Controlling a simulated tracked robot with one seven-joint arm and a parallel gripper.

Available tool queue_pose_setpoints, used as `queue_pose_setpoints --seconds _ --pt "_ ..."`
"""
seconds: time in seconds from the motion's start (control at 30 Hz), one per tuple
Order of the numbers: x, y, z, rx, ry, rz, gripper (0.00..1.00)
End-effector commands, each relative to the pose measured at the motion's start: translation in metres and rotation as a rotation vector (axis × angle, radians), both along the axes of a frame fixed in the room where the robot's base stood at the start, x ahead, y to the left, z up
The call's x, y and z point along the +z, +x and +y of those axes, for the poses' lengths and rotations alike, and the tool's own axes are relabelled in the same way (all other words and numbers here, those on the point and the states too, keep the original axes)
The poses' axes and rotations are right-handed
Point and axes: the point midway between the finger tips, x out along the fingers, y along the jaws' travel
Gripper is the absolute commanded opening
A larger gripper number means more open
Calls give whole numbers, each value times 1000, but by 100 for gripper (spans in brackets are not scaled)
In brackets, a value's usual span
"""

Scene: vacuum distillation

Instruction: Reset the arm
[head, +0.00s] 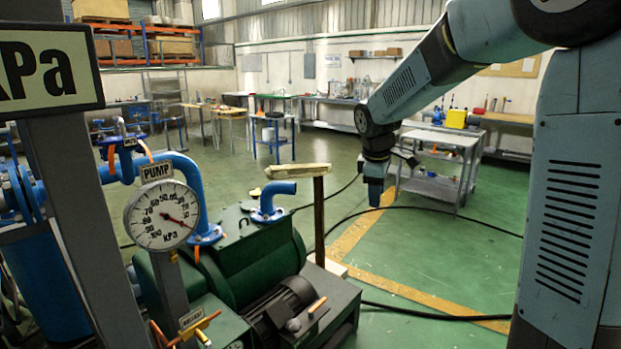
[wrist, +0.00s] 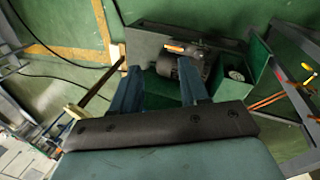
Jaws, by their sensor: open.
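My arm reaches in from the right of the head view, bent at the elbow, and its end hangs pointing down. My gripper (head: 375,192) is in the air to the right of the green pump (head: 252,250). In the wrist view my gripper (wrist: 160,68) shows two dark blue fingers spread apart with nothing between them. Beyond the fingers lie the green pump base and a motor (wrist: 193,70). From these views the fingers appear clear of the machine.
A pressure gauge (head: 161,215) labelled PUMP stands on a post at the left, beside blue pipes (head: 192,180). A wooden-topped post (head: 319,215) rises behind the pump. A grey cart (head: 440,165) stands beyond my gripper. Black cables cross open green floor (head: 440,260).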

Motion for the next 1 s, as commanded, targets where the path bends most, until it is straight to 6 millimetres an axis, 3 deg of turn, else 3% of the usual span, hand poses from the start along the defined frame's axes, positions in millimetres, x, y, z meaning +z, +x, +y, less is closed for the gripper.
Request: queue_pose_setpoints --seconds 0.2,0.5,0.73,1.0 --pt "35 -60 -19 -204 63 -68 45" --pt "63 -142 -40 -485 179 -153 45" --pt "70 -206 -53 -696 288 -208 45" --pt "63 -273 -62 -925 435 -257 45"
